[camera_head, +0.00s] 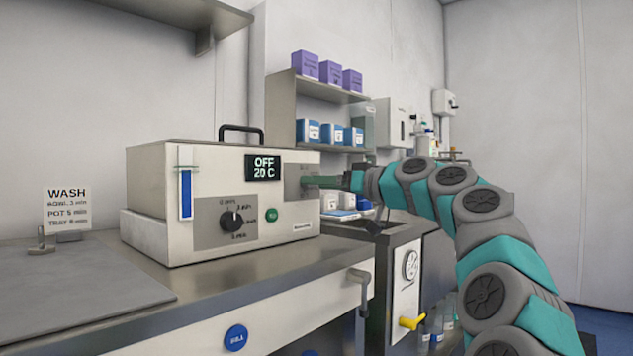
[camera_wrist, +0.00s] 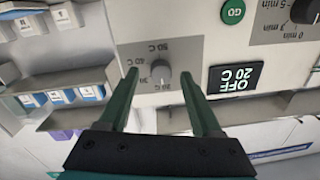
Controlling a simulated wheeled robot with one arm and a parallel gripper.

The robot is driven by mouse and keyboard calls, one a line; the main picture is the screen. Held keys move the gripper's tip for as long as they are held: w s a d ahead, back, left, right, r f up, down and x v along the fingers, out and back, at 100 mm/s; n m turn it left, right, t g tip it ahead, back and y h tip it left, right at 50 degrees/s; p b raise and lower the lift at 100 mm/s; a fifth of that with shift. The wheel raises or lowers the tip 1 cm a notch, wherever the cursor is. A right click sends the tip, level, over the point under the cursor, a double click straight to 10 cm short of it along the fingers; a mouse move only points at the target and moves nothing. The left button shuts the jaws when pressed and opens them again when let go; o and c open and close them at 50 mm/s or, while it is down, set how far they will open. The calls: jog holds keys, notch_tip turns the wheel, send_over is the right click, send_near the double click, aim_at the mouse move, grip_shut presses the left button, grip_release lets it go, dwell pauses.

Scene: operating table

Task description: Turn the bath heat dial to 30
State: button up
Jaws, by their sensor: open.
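The bath heat dial (camera_wrist: 160,73) is a small grey knob on a grey panel with a printed temperature scale. The wrist view shows it upside down, and its pointer is too small to read. The display (camera_head: 264,168) on the beige bath unit reads OFF and 20 C, and it also shows in the wrist view (camera_wrist: 235,77). My gripper (camera_wrist: 160,77) is open, with its two green fingers on either side of the dial in the picture. Contact cannot be told. In the head view my gripper (camera_head: 318,182) is at the unit's right front, hiding much of the dial's panel.
A black timer knob (camera_head: 231,220) and a green GO button (camera_head: 271,215) are on the same front. A shelf (camera_head: 330,92) with blue and purple boxes stands behind.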

jog(key=shift+w+a+r, duration=0.1)
jog(key=shift+w+a, duration=0.2)
jog(key=shift+a, duration=0.2)
grip_shut()
dwell(0.3)
